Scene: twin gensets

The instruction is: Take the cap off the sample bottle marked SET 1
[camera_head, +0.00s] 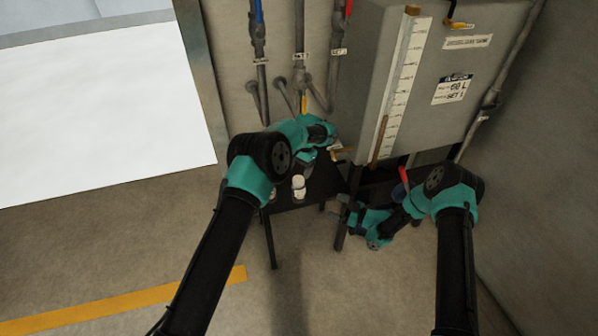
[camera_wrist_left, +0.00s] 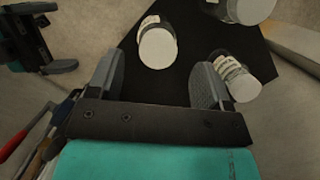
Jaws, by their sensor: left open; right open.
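Sample bottles with white caps stand on a small black table (camera_head: 290,204). In the head view one bottle (camera_head: 299,188) stands near the middle and another (camera_head: 271,194) at the left, partly behind my left arm. In the left wrist view a capped bottle (camera_wrist_left: 157,46) is just beyond the gap between my fingers, a second (camera_wrist_left: 236,76) is beside the right finger, and a third (camera_wrist_left: 247,9) is cut off at the top. Their labels are too small to read, so I cannot tell which is SET 1. My left gripper (camera_wrist_left: 159,62) is open and empty. My right gripper (camera_head: 341,210) is open, low beside the table.
A grey tank (camera_head: 440,60) with a level scale (camera_head: 400,85) stands right of the table. Pipes with valves (camera_head: 299,50) run down the wall behind it. Open floor (camera_head: 130,240) with a yellow stripe (camera_head: 140,300) lies at the left.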

